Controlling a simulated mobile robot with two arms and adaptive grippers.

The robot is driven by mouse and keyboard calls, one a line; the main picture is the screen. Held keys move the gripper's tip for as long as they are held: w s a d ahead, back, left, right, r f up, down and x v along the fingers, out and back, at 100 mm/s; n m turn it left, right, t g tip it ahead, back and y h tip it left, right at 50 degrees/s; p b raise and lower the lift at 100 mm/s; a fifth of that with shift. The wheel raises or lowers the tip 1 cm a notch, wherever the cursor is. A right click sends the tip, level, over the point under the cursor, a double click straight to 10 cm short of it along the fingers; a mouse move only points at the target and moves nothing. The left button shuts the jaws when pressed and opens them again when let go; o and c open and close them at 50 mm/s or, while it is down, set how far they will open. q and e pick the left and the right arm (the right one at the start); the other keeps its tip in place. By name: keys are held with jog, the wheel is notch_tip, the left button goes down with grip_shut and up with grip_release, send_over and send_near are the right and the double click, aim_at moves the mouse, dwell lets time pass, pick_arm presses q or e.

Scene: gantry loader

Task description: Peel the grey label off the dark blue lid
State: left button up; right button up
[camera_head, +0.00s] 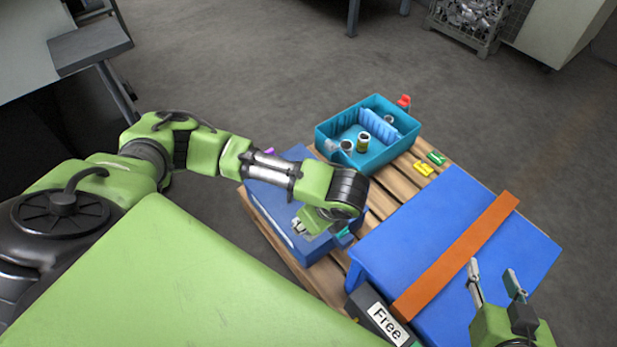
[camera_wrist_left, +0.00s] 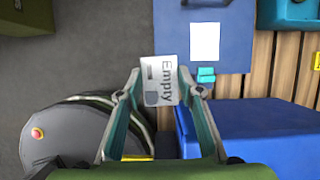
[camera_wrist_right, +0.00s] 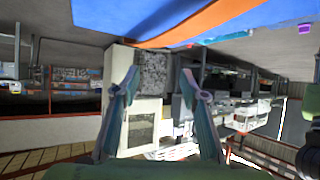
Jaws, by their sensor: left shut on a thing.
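The dark blue lid (camera_wrist_left: 232,12) tops a box on the wooden pallet; it shows in the head view (camera_head: 262,200), partly behind my left arm. A plain white rectangle (camera_wrist_left: 205,42) is on the lid. My left gripper (camera_wrist_left: 160,92) is shut on the grey label (camera_wrist_left: 160,70), printed "Empty". The label is between the fingertips and overlaps the lid's lower left corner in the left wrist view, apart from the white rectangle. In the head view the left gripper (camera_head: 303,226) is over the box's near side, its tips mostly hidden. My right gripper (camera_head: 494,282) is open and empty.
A bright blue box (camera_head: 400,250) with an orange band (camera_head: 455,257) lies right of the lid. A dark block (camera_head: 362,303) reading "Free" is at the pallet's near edge. A teal bin (camera_head: 335,150) holds several small parts. Yellow (camera_head: 423,168) and green (camera_head: 436,158) pieces lie beside it.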

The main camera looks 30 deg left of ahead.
jog(key=shift+s+d+f+g+h+p, duration=0.25)
jog(key=shift+s+f+g, duration=0.35)
jog(key=shift+s+f, duration=0.3)
jog(key=shift+s+d+f+g+p, duration=0.15)
jog(key=shift+s+d+f+g, duration=0.2)
jog(key=shift+s+f+g, duration=0.4)
jog(key=shift+s+d+f+g+h+p, duration=0.25)
jog(key=shift+s+f+g, duration=0.2)
jog(key=shift+s+f, duration=0.5)
jog(key=shift+s+d+f+g, duration=0.2)
jog(key=shift+s+d+f, duration=0.05)
jog(key=shift+s, duration=0.25)
jog(key=shift+s+d+f+g, duration=0.2)
jog(key=shift+s+d, duration=0.05)
jog(key=shift+s, duration=0.25)
